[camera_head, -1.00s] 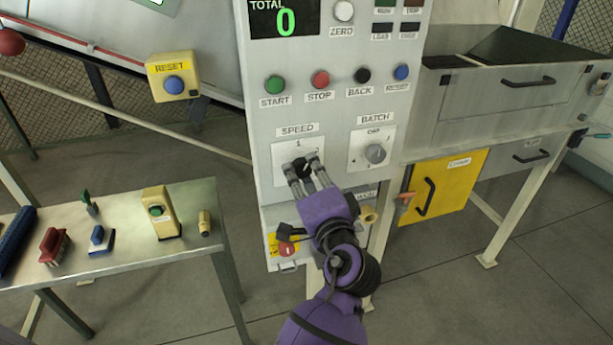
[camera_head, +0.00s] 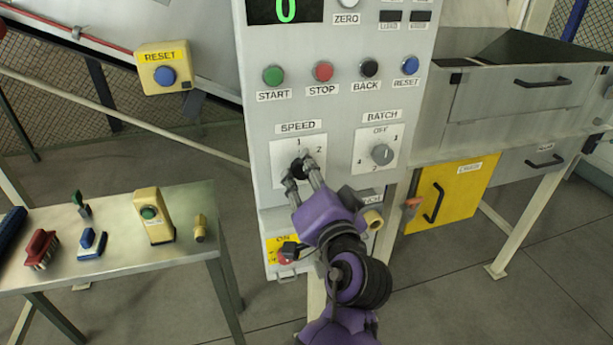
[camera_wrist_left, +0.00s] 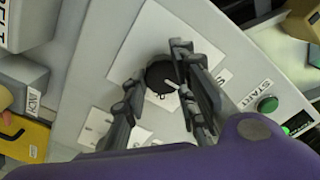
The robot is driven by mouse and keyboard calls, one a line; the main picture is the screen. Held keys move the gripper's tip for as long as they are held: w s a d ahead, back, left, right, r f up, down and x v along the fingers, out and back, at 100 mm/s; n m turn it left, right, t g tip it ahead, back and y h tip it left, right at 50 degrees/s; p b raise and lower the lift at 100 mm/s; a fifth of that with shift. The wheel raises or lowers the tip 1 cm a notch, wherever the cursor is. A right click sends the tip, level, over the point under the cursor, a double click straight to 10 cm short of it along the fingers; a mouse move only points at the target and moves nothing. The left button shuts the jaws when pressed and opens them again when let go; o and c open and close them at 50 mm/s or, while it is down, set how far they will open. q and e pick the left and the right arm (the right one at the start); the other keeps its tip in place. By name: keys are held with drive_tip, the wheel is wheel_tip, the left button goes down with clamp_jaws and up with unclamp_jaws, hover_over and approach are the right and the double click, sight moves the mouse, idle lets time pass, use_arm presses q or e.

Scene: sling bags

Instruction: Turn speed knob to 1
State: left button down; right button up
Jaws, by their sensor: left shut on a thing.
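The black speed knob (camera_head: 298,169) sits on a white plate (camera_head: 311,145) under the SPEED label, with 1 printed at the top and 2 at the upper right. My left gripper (camera_head: 301,173) is shut on the knob, one finger on each side. The left wrist view shows the dark round knob (camera_wrist_left: 160,76) between the fingers of my left gripper (camera_wrist_left: 155,92), with a light pointer mark on it. The fingers cover part of the dial, so the exact number it points at is hard to tell. My right gripper is not in view.
The batch knob (camera_head: 382,154) is right of the speed dial. START (camera_head: 273,75), STOP (camera_head: 323,71), BACK (camera_head: 369,68) and RESET (camera_head: 410,66) buttons sit above. A yellow door (camera_head: 450,192) stands right. A metal table (camera_head: 120,269) with small items is left.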

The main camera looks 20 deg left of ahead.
use_arm(q)
drive_tip(key=shift+f, duration=0.55)
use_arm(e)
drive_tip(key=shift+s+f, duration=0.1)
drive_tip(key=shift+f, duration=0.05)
use_arm(q)
drive_tip(key=c, duration=1.6)
unclamp_jaws()
drive_tip(key=shift+d, duration=0.1)
drive_tip(key=shift+o, duration=0.3)
drive_tip(key=shift+w+r, duration=0.1)
drive_tip(key=shift+r, duration=0.1)
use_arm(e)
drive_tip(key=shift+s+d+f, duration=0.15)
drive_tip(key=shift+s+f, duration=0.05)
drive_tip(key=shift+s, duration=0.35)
